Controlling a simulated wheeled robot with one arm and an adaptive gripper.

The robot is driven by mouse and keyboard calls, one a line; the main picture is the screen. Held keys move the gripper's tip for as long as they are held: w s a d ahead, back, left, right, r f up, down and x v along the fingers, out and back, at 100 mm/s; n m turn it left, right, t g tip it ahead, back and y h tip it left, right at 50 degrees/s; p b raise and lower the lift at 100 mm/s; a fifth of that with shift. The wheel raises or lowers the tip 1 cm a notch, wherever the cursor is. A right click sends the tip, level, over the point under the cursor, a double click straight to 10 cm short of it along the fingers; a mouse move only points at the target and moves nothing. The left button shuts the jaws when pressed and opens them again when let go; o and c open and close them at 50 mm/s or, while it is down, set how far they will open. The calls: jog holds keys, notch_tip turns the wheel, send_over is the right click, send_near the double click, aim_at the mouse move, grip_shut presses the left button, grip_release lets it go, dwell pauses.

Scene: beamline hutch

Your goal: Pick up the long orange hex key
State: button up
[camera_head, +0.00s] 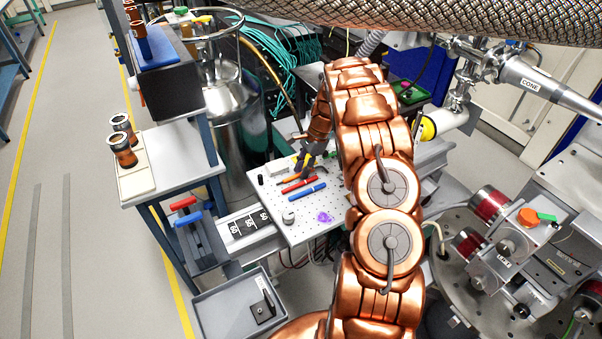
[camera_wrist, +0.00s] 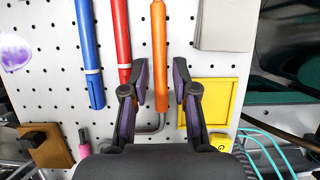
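The long orange hex key (camera_wrist: 158,40) lies on a white perforated board (camera_wrist: 210,65). It has an orange handle and a bent grey end, partly hidden by my gripper. It also shows in the camera_head view as a thin orange strip (camera_head: 291,179), beside the red and blue tools. My gripper (camera_wrist: 161,74) has its two dark fingers spread on either side of the orange handle, with a small gap at the right finger.
A red tool (camera_wrist: 122,40) and a blue tool (camera_wrist: 89,50) lie parallel to the left. A grey block (camera_wrist: 226,25) and a yellow square tray (camera_wrist: 236,92) lie to the right. A brown block (camera_wrist: 45,146) and a pink-capped item (camera_wrist: 84,148) lie near the lower left.

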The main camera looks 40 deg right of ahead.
jog(key=shift+c, duration=0.3)
grip_shut()
